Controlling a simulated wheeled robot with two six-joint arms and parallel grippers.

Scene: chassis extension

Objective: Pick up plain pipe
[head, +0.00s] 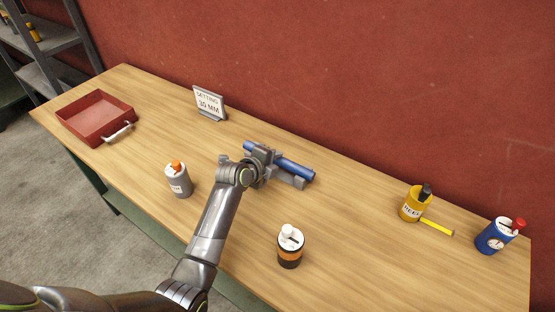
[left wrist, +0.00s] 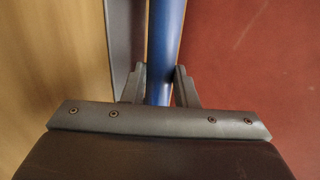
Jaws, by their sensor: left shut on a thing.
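A plain blue pipe (head: 294,169) lies lengthwise on a grey rest (head: 287,178) near the back middle of the table. My left gripper (head: 262,158) is over the pipe and shut on it near its middle. In the left wrist view the pipe (left wrist: 165,50) runs between the two fingers (left wrist: 159,88) of my left gripper. A long grey piece of the rest (left wrist: 124,45) shows beside the pipe there. My left gripper and wrist hide part of the pipe in the head view. I cannot tell whether the pipe touches the rest. My right gripper is not in view.
A sign reading "SETTING 30 MM" (head: 209,103) stands behind left. A red tray (head: 97,118) is at the far left. The table's middle right is clear.

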